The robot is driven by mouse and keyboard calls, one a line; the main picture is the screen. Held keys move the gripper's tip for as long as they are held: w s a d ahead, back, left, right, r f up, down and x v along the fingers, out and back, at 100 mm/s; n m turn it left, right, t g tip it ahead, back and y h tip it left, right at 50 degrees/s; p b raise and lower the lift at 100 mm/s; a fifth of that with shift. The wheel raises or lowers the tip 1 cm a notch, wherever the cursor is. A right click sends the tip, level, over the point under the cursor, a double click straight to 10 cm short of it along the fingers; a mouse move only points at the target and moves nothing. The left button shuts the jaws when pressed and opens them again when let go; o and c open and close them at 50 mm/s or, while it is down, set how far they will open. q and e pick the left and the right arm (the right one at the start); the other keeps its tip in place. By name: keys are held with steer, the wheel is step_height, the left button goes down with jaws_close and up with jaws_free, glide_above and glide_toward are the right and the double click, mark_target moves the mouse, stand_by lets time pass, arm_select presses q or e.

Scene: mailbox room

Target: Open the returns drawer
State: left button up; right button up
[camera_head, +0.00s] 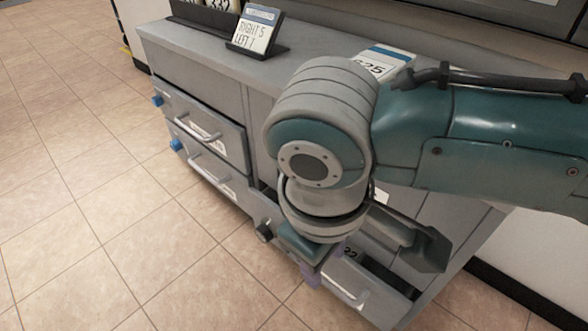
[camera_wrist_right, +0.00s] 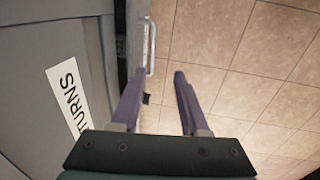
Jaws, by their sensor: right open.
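The grey cabinet (camera_head: 195,60) has several drawers with bar handles. In the right wrist view, a white label (camera_wrist_right: 68,95), cut off to "TURNS", is on a grey face at the left. A metal bar handle (camera_wrist_right: 150,50) shows at top centre, standing out from a grey front. In the head view, a lower right drawer (camera_head: 365,290) stands partly out, with a dark gap behind its front. My right gripper (camera_head: 325,265) is low in front of the cabinet; its purple fingers (camera_wrist_right: 158,88) are open and empty, short of the handle. My arm hides much of the cabinet front. My left gripper is not in view.
A sign (camera_head: 257,30) reading "RIGHT 5 LEFT 7" stands on top. The tiled floor (camera_head: 80,190) is clear.

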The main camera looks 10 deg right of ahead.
mark_target(329, 283)
steer(key=shift+h, duration=0.3)
steer(key=w+f+b, duration=0.1)
steer(key=f+b, duration=0.2)
steer(key=f, duration=0.1)
steer(key=w+d+f+b, duration=0.1)
steer(key=f+b, duration=0.3)
steer(key=d+f+b, duration=0.1)
steer(key=f+b, duration=0.2)
steer(key=f, duration=0.1)
steer(key=shift+w+d+f+b, duration=0.15)
steer(key=shift+w+f+b, duration=0.2)
steer(key=shift+w, duration=0.05)
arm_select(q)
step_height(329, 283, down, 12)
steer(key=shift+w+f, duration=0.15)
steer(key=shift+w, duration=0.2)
arm_select(e)
steer(key=shift+c, duration=0.4)
jaws_close()
